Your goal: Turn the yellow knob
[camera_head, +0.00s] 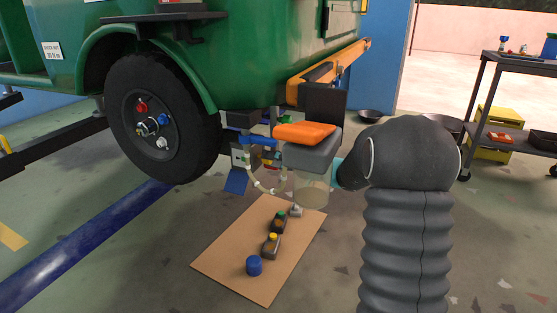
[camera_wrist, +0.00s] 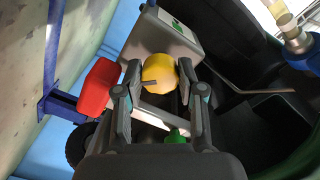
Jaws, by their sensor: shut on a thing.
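In the wrist view the yellow knob (camera_wrist: 159,68) is round with a dark pointer mark on its face. It sits between the two grey fingers of my gripper (camera_wrist: 158,80), which are shut on its sides. In the head view my dark arm reaches toward the gear beside the green cart; my fingers and the gripped knob cannot be made out clearly there.
A red knob (camera_wrist: 100,87) is just left of my left finger, and a green knob (camera_wrist: 176,136) is below. A grey box (camera_wrist: 165,35) is close above. In the head view, a brown mat (camera_head: 233,258) with several small items lies below; a wheel (camera_head: 165,115) stands left.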

